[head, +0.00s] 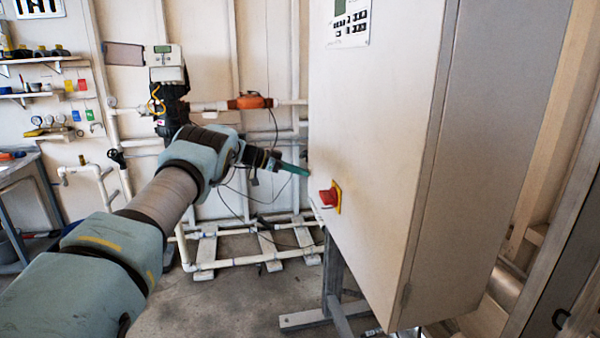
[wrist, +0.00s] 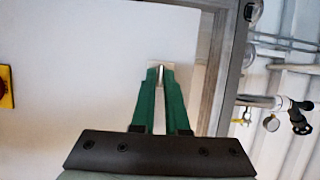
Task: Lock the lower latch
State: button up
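The lower latch (wrist: 161,77) is a small metallic handle on a pale plate near the edge of the white cabinet door. It shows at my fingertips in the wrist view. My gripper (wrist: 160,74) has two green fingers, close together, with the narrow latch handle between their tips. They appear shut on it. In the head view, my gripper (head: 306,171) reaches the left edge of the white cabinet (head: 375,130), and the latch is hidden there.
A red knob on a yellow plate (head: 331,195) sticks out of the cabinet front, near my gripper; it also shows in the wrist view (wrist: 5,88). White pipes (head: 250,260) run along the wall and floor behind. The floor (head: 215,305) left of the cabinet stand is clear.

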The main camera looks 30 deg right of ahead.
jog(key=o, duration=0.4)
jog(key=shift+w+a, duration=0.1)
jog(key=shift+b+v, duration=1.75)
jog(key=shift+v, duration=3.55)
